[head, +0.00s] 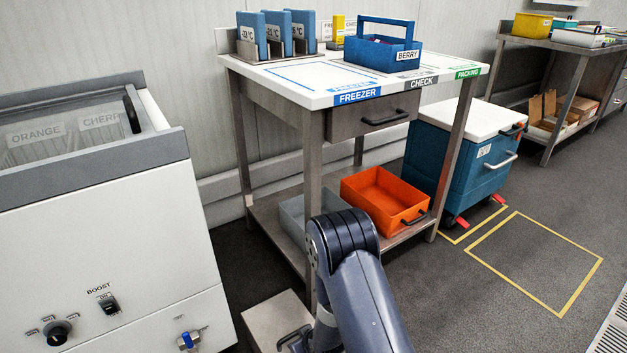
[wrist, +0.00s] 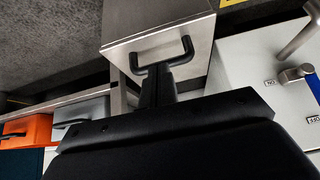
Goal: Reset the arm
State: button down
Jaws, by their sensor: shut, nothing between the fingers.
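My gripper (wrist: 159,82) shows in the wrist view with its fingers together and nothing between them. Its tips overlap the dark bar handle (wrist: 162,54) of a low metal box (wrist: 188,27); I cannot tell whether they touch it. In the head view my bent dark arm reaches down at the bottom middle, and the gripper is hidden behind it. The metal box (head: 268,321) stands on the floor between the white machine and the table.
The white machine (head: 110,240) stands close on the left. The steel table (head: 300,95) has a blue BERRY carrier (head: 375,54) on top and an orange bin (head: 385,198) on its lower shelf. A blue cooler (head: 455,150) stands behind. Floor at right is clear.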

aim_at(292, 336)
jog(key=w+a, duration=0.2)
jog(key=w, duration=0.1)
jog(key=w+a, duration=0.1)
jog(key=w, duration=0.1)
jog(key=shift+w+a+r, duration=0.2)
jog(key=shift+a+r, duration=0.1)
jog(key=shift+r, duration=0.1)
jog(key=f, duration=0.1)
jog(key=f+b, duration=0.1)
jog(key=s+f+b, duration=0.1)
jog(key=shift+d, duration=0.3)
jog(key=shift+s+f, duration=0.1)
jog(key=shift+f, duration=0.4)
jog(key=shift+d+f, duration=0.1)
jog(key=shift+s+b, duration=0.15)
jog(key=shift+b, duration=0.15)
